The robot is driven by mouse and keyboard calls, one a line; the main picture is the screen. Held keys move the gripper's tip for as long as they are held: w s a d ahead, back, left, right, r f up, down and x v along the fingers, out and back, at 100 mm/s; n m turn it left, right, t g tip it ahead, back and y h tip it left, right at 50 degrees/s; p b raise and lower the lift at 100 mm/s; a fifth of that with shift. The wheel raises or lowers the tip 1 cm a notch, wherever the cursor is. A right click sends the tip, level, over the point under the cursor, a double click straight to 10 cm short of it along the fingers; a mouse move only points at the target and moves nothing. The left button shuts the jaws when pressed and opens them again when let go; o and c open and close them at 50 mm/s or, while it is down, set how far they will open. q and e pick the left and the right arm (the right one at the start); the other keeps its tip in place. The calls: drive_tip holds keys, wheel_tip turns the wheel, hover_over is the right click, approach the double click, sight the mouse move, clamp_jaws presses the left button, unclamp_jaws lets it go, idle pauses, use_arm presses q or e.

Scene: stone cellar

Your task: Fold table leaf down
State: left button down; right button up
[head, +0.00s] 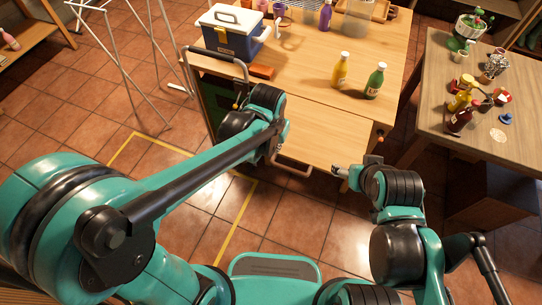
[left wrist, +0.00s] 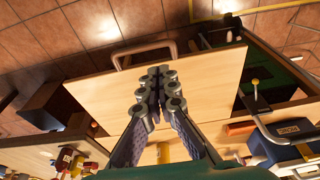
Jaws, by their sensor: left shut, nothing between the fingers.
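The wooden table leaf (head: 325,136) extends from the front of the workbench (head: 300,72) and looks raised, roughly level with the top. Its metal bar handle (head: 293,167) is on the front edge and also shows in the left wrist view (left wrist: 143,52). My left gripper (left wrist: 157,78) is shut and empty, over the leaf with its tips pointing toward the handle edge. I cannot tell whether it touches the leaf. In the head view it is mostly hidden by its arm. My right gripper (head: 340,171) is beside the leaf's front right corner; its opening is unclear.
On the bench are a blue and white cooler (head: 232,34), a yellow bottle (head: 340,70) and a green bottle (head: 374,82). A side table (head: 470,140) with bottles stands at right. A white drying rack (head: 120,45) stands at left. Tiled floor before the leaf is clear.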

sight(278, 165)
use_arm(q)
drive_tip(key=f+b, duration=0.2)
drive_tip(key=f, duration=0.2)
drive_tip(key=w+f+b, duration=0.1)
drive_tip(key=f+b, duration=0.1)
drive_tip(key=f, duration=0.3)
drive_tip(key=w+d+f+b, duration=0.1)
drive_tip(key=f+b, duration=0.1)
drive_tip(key=f, duration=0.2)
drive_tip(key=shift+w+f, duration=0.25)
drive_tip(key=shift+f, duration=0.15)
use_arm(e)
wheel_tip(278, 165, down, 6)
drive_tip(key=shift+f, duration=0.1)
